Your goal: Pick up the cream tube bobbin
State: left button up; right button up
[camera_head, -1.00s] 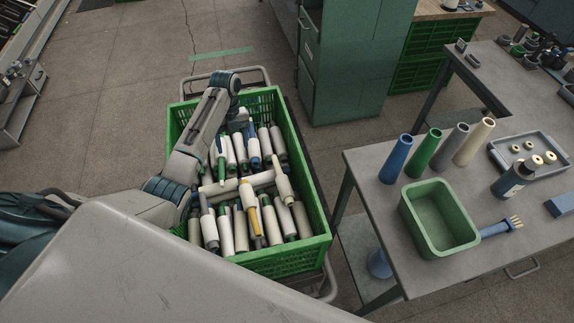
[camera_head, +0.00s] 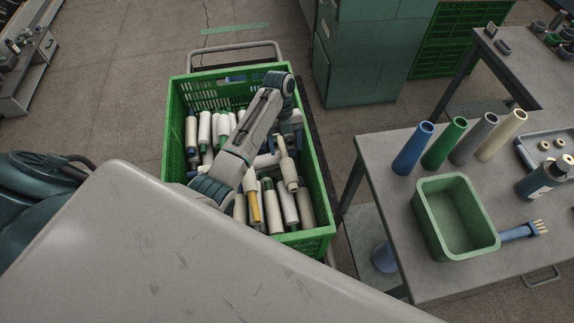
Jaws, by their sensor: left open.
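Several cream and white tube bobbins lie and stand in a green crate (camera_head: 325,232); I cannot tell which one is the cream tube bobbin of the task. One cream bobbin (camera_head: 287,172) leans on the crate's right side, just below my left gripper (camera_head: 287,142). My left arm reaches over the crate and bends down at its right side. The gripper is open, small in view and partly hidden by its own wrist; I cannot tell whether it touches a bobbin. The arm hides the bobbins in the crate's middle. My right gripper is out of view.
The crate's walls surround the gripper, with a cart handle (camera_head: 228,55) behind.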

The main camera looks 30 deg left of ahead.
aim_at(285, 156)
pick_arm(q)
jog(key=p+x, duration=0.2)
jog(key=x, duration=0.1)
jog(key=shift+s+a+f, duration=0.1)
jog(key=shift+s+f, duration=0.05)
jog(key=shift+s, duration=0.1)
jog(key=shift+f, duration=0.25)
jog(key=c, duration=1)
jog(key=shift+c, duration=0.5)
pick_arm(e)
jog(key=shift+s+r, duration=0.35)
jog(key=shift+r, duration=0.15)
